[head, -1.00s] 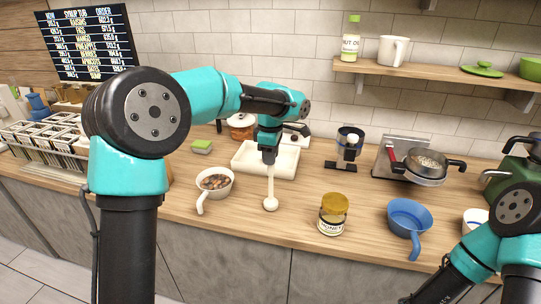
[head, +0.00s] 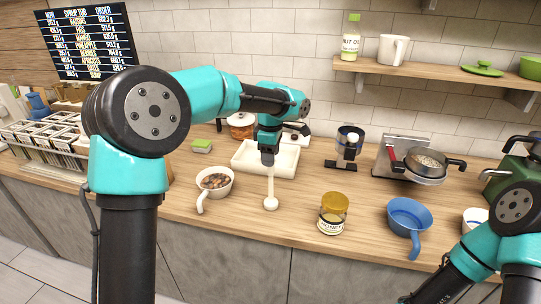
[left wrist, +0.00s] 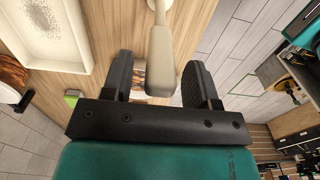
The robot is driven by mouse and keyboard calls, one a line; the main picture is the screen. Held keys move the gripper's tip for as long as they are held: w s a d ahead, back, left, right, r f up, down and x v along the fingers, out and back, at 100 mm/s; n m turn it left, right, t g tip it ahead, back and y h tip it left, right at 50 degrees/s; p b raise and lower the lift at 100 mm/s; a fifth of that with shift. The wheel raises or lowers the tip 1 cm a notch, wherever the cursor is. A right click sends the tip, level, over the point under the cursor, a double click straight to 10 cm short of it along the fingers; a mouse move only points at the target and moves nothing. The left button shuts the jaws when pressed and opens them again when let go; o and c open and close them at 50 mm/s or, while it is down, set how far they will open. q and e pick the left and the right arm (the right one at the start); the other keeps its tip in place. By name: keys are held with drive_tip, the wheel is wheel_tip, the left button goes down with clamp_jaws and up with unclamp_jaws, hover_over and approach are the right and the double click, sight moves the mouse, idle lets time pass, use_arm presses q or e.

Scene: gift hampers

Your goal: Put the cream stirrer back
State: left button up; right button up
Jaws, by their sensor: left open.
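The cream stirrer (head: 270,188) has a thin shaft and a round end, which shows low over the front part of the counter. Its thicker handle (left wrist: 160,65) is between the fingers of my left gripper (head: 268,160) in the left wrist view. The left gripper's two black fingers (left wrist: 160,80) are open, one on each side of the handle, with a visible gap on the right side. I cannot tell whether the round end touches the counter. My right arm shows at the lower right in the head view, but its gripper is out of view.
A white tray (head: 240,158) lies behind the stirrer. A white pan of brown pieces (head: 214,183) is to its left. A honey jar (head: 333,214) and a blue pan (head: 408,215) stand to the right. A green sponge (head: 202,146) lies farther back.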

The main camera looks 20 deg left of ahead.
use_arm(q)
wheel_tip(320, 180, up, 12)
idle(0.5)
idle(0.6)
